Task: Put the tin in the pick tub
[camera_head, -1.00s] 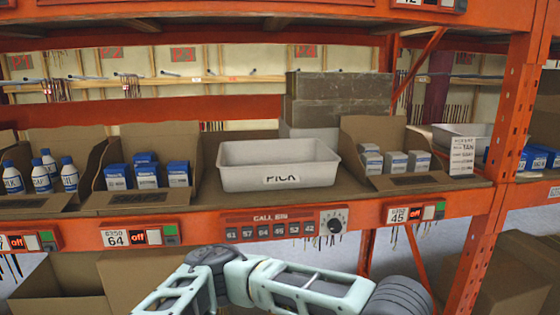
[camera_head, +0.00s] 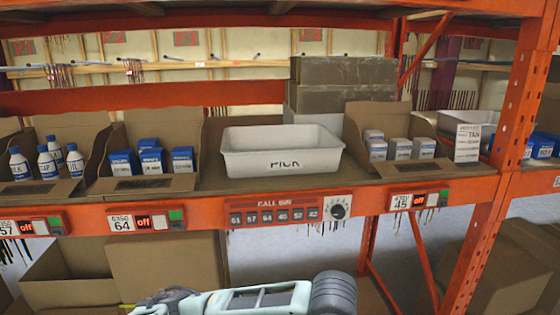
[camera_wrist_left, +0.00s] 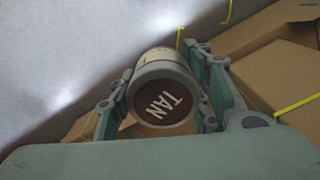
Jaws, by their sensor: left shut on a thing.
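The tin (camera_wrist_left: 162,104) shows in the left wrist view, its dark brown end lettered TAN turned to the camera and its side pale. My left gripper (camera_wrist_left: 164,78) is shut around it, one finger on each side. Behind the tin are a grey surface and cardboard. The pick tub (camera_head: 245,165) is a white open tub marked PICK, on the shelf in the middle of the head view. No tin shows in the visible part of it; its floor is partly hidden. Neither gripper shows in the head view; part of my arm is at its bottom edge, below the shelf.
Left of the tub stand cartons with blue-topped boxes (camera_head: 150,160) and white bottles with blue caps (camera_head: 47,163). Right of it is a carton of small grey-blue boxes (camera_head: 400,149). An orange shelf beam (camera_head: 100,217) runs below the tub. Grey-brown boxes (camera_head: 342,85) stand behind it.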

